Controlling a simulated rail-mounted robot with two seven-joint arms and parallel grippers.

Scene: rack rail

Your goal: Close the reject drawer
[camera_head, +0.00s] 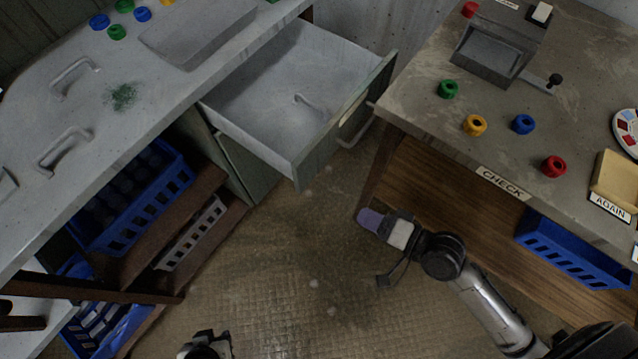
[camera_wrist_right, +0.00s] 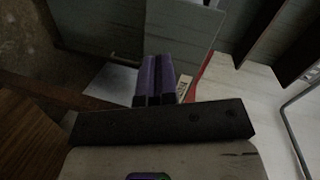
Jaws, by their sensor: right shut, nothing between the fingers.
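A drawer (camera_head: 262,90) is pulled far out of the left counter, its front (camera_head: 322,150) facing the right-hand table. A bar handle (camera_head: 357,130) and a small pale label are on the front; I cannot read the label. A small grey handle-shaped piece shows inside the drawer. My right gripper (camera_head: 369,218) is below and to the right of the drawer front in the head view, apart from it. Its purple fingers (camera_wrist_right: 154,80) are shut and empty in the right wrist view. My left gripper (camera_head: 207,347) is partly visible at the bottom edge; its fingers are not clear.
The right-hand table (camera_head: 420,100) with a CHECK label stands close beside the drawer front's right end. Blue crates (camera_head: 130,195) sit under the left counter (camera_head: 150,90), and a blue basket (camera_head: 570,250) is under the table. Open floor (camera_head: 290,260) lies between.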

